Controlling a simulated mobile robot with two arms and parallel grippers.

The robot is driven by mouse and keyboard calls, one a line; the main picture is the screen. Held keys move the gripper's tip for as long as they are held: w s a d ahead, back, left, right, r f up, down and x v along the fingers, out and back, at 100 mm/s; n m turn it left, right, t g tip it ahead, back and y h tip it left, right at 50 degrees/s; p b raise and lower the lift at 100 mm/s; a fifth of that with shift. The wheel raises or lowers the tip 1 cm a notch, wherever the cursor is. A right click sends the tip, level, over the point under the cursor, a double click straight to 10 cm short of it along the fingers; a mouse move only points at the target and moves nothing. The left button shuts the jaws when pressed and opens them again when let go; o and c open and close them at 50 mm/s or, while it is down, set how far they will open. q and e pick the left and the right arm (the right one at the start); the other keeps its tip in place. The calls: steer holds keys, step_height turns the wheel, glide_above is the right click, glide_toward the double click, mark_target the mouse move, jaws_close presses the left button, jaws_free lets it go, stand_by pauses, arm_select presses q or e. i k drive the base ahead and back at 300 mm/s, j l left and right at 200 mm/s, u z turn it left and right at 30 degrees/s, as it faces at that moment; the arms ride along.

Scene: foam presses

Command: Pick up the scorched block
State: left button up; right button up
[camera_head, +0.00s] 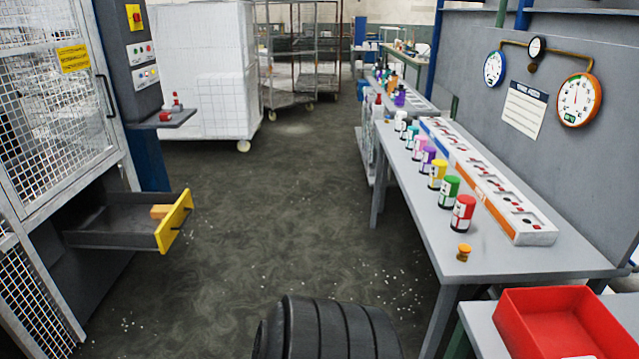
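A small orange-tan block (160,211) lies in an open dark drawer (112,238) with a yellow front, low on the left. The block sits at the drawer's right end, close behind the yellow front. It is too small to tell whether it is scorched, and the front hides its right end. Neither of my grippers is in view.
The drawer juts from a mesh-doored press (60,110). A control panel (140,50) stands beside it. Open floor (290,220) lies in the middle. A grey bench (475,255) with several coloured canisters and a red tray (560,330) are on the right.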

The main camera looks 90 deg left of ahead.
mark_target(158, 212)
steer(key=u, duration=0.45)
steer(key=i+u, duration=0.15)
steer(key=u, duration=0.3)
steer(key=l+u, duration=0.1)
steer(key=u, duration=0.3)
